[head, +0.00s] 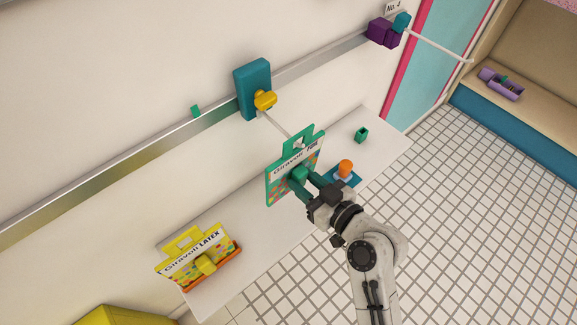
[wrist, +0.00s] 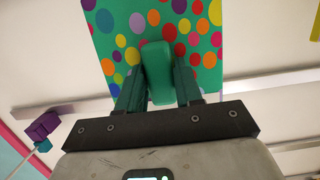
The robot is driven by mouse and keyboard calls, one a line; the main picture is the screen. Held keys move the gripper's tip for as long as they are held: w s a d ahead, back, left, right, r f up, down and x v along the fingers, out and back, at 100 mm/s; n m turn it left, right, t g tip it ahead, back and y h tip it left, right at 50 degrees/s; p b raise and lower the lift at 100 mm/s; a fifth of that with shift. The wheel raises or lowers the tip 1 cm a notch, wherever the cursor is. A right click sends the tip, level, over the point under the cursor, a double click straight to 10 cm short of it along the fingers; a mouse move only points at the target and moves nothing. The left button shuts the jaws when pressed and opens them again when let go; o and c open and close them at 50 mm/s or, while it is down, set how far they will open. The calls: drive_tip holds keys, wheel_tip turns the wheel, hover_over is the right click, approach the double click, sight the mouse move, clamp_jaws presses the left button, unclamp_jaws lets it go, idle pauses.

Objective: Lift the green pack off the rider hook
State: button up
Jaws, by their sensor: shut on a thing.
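The green pack (head: 288,168) with a white label band and a cut-out handle is upright above the white shelf. In the wrist view its dotted face (wrist: 125,32) fills the top middle. My gripper (head: 300,178) is shut on the green block (wrist: 158,70) on the pack's face, one finger on each side. The rider (head: 253,88) is a teal block with a yellow knob (head: 265,100) on the wall rail. Its thin hook rod (head: 278,128) reaches down to the pack's handle opening. I cannot tell whether the rod tip still bears the handle.
A yellow pack (head: 200,255) stands in an orange tray on the left of the white shelf (head: 235,220). An orange knob (head: 345,168) on a teal base and a small green cup (head: 361,134) lie right of the pack. A purple rider (head: 383,33) sits farther along the rail (head: 310,68).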

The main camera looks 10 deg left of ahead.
drive_tip(key=shift+s+d, duration=0.15)
drive_tip(key=shift+d, duration=0.1)
drive_tip(key=shift+s+d, duration=0.2)
drive_tip(key=shift+d, duration=0.05)
clamp_jaws()
drive_tip(key=shift+s+d+b, duration=0.3)
drive_tip(key=shift+d, duration=0.1)
drive_tip(key=shift+f+b+v, duration=0.15)
drive_tip(key=shift+b+v, duration=0.1)
drive_tip(key=shift+v, duration=0.55)
drive_tip(key=shift+f+b+v, duration=0.15)
drive_tip(key=shift+b+v, duration=0.1)
drive_tip(key=shift+v, duration=0.5)
drive_tip(key=shift+s+d, duration=0.1)
drive_tip(key=shift+f+b+v, duration=0.2)
drive_tip(key=shift+b+v, duration=0.15)
drive_tip(key=shift+v, duration=0.6)
drive_tip(key=shift+f+b+v, duration=0.15)
drive_tip(key=shift+b+v, duration=0.15)
drive_tip(key=shift+v, duration=0.7)
drive_tip(key=shift+f+b+v, duration=0.2)
drive_tip(key=shift+b+v, duration=0.15)
drive_tip(key=shift+v, duration=0.6)
drive_tip(key=shift+d, duration=0.15)
